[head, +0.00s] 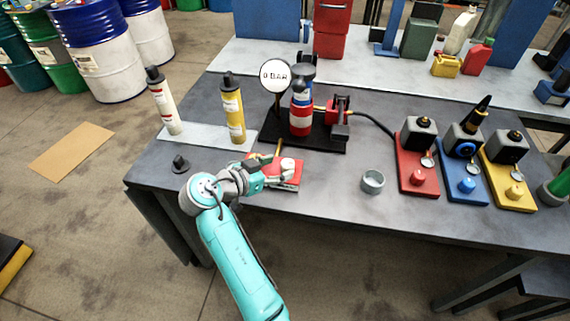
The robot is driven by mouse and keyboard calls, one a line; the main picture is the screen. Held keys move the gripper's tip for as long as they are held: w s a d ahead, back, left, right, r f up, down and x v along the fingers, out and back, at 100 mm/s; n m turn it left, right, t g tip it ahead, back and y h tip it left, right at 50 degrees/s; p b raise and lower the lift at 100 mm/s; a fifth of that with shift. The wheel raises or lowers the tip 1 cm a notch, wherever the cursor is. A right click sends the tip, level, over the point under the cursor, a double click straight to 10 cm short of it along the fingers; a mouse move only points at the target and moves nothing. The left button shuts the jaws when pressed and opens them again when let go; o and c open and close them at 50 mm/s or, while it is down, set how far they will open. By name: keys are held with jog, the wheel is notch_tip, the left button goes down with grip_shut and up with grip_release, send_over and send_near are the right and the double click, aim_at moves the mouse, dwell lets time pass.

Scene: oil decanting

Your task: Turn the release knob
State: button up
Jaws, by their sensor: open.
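My gripper (280,173) is open at the front edge of the grey workbench, over a small red box (294,184). A pale round piece (288,164) on this box shows at the fingertips; it may be the release knob, but I cannot tell. I also cannot tell whether the fingers touch it. A thin yellow rod (278,147) rises behind the gripper. Behind it, a black base plate (325,142) carries a red-and-blue cylinder (301,115) and a round gauge (275,75) reading 0 BAR. My gripper hides part of the red box.
A metal cup (373,181) stands right of the gripper. Red (418,178), blue (465,183) and yellow (508,184) units stand farther right.

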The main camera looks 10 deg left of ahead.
jog(key=v, duration=0.7)
jog(key=shift+s+a, duration=0.2)
jog(key=shift+s, duration=0.1)
jog(key=shift+a+r, duration=0.1)
